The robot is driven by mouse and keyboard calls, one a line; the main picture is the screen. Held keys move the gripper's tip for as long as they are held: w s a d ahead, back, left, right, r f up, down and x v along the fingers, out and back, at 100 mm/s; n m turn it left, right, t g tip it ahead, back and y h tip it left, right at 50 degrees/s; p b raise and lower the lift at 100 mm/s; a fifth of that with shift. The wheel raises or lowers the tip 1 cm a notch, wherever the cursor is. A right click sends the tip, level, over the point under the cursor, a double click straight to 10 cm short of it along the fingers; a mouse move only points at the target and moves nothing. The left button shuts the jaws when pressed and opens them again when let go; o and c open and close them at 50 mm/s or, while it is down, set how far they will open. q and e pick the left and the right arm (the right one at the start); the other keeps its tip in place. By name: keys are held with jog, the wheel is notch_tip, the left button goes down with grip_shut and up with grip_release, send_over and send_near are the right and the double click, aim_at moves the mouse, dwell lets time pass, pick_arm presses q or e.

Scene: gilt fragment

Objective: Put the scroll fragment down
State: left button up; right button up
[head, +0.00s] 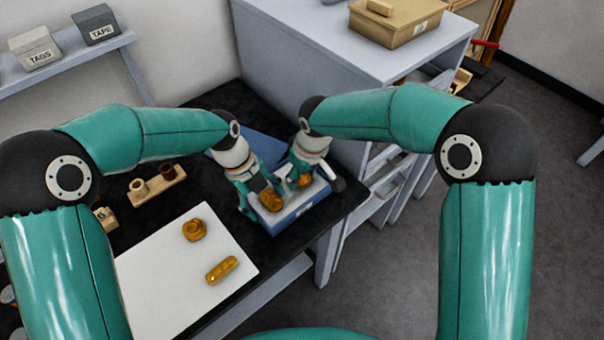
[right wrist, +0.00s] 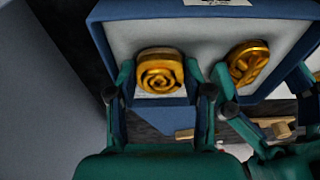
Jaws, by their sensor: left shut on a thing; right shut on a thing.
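The gold scroll fragment (right wrist: 158,76), with a spiral on its face, sits between the fingers of my right gripper (right wrist: 160,68) in the right wrist view. My right gripper (head: 305,176) is shut on it at the blue tray with a pale lining (head: 291,222) in the head view. My left gripper (head: 262,194) is shut on another gold fragment (head: 270,201), a leaf-like piece that also shows in the right wrist view (right wrist: 247,64). Both fragments are over or on the lining; I cannot tell whether they touch it.
A white sheet (head: 165,285) on the black tabletop bears a round gold piece (head: 194,230) and a long one (head: 221,270). A wooden block with cups (head: 157,187) stands behind it. A grey cabinet (head: 290,50) stands close behind the tray.

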pick_arm(q)
jog(key=shift+s+f, duration=0.3)
jog(key=shift+s, duration=0.25)
jog(key=shift+c, duration=0.6)
pick_arm(e)
jog(key=shift+s+f, duration=0.3)
jog(key=shift+f, duration=0.55)
jog(key=o, duration=0.6)
pick_arm(q)
jog(key=shift+w+f, duration=0.1)
jog(key=shift+w, duration=0.05)
pick_arm(e)
jog(key=o, duration=0.5)
jog(key=shift+w+f, duration=0.1)
jog(key=shift+f, duration=0.05)
jog(key=shift+c, duration=0.2)
pick_arm(q)
jog(key=shift+o, duration=0.2)
pick_arm(e)
jog(key=shift+r, duration=0.2)
jog(key=shift+w+r, duration=0.1)
jog(key=shift+r, duration=0.15)
pick_arm(q)
jog(key=shift+w, duration=0.15)
pick_arm(e)
notch_tip(320, 180, up, 13)
jog(key=s+d, duration=0.1)
jog(key=shift+s+d, duration=0.25)
jog(key=shift+s, duration=0.15)
jog(key=shift+f, duration=0.15)
